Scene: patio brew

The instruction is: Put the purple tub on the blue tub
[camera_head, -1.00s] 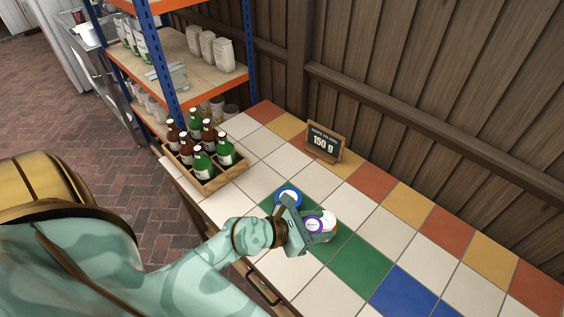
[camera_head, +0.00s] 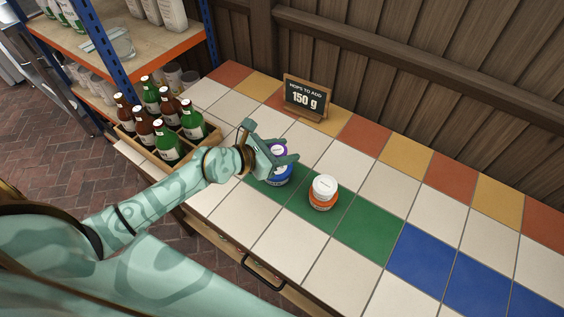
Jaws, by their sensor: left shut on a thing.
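My left gripper (camera_head: 275,160) is shut on the purple tub (camera_head: 279,149), whose purple-ringed white lid shows between the fingers. The blue tub (camera_head: 277,179) stands on a green tile at the left end of the green row. The purple tub is right over the blue tub, and its lower part is hidden by my fingers. I cannot tell whether the two tubs touch. My right gripper is not in view.
An orange tub (camera_head: 323,194) with a white lid stands to the right on the green tiles. A wooden crate (camera_head: 185,158) of bottles stands left of my gripper. A sign (camera_head: 305,97) reading 150 g stands behind. The tiles to the right are clear.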

